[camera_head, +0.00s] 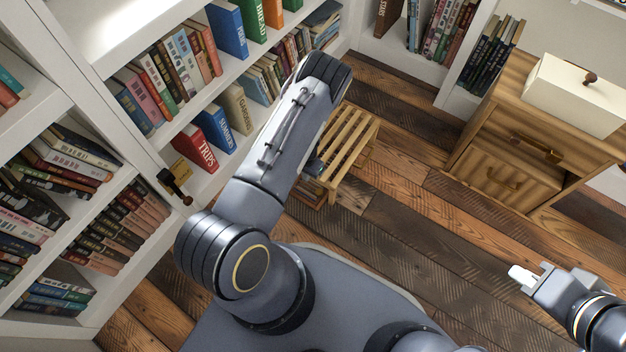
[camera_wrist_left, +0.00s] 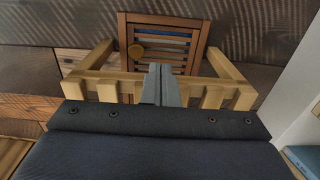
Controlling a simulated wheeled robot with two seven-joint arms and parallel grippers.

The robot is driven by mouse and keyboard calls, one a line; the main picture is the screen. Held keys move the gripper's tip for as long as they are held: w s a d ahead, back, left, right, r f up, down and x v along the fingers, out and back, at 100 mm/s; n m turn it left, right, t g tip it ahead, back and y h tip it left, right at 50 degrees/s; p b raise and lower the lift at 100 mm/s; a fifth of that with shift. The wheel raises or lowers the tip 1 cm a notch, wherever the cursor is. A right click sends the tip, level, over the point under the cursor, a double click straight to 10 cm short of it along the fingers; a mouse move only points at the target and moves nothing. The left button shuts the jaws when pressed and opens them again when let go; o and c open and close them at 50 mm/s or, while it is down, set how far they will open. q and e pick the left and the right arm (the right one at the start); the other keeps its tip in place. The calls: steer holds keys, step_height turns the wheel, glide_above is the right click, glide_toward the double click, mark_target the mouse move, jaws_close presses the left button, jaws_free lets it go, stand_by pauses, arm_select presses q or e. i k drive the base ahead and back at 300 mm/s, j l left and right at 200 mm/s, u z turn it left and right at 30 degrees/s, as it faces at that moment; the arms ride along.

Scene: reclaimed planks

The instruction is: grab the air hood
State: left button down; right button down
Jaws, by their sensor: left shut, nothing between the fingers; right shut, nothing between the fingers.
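I cannot tell for sure which thing is the air hood. The stool also shows in the head view (camera_head: 350,138), partly behind my left arm. My left gripper (camera_wrist_left: 160,84) is shut and empty, its fingers seen against the stool's slats; I cannot tell whether they touch. In the head view my left arm mostly hides it. My right gripper (camera_head: 518,274) is shut and empty above the floor at the right.
White bookshelves (camera_head: 120,35) full of books stand at the left and back. A wooden cabinet (camera_head: 505,160) stands at the right, with a cream box (camera_head: 572,95) with a dark knob on top. The plank floor (camera_head: 420,235) between stool, cabinet and right gripper is clear.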

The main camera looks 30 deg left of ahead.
mark_target(592, 104)
steer(key=i+l, duration=0.1)
steer(key=i, duration=0.8)
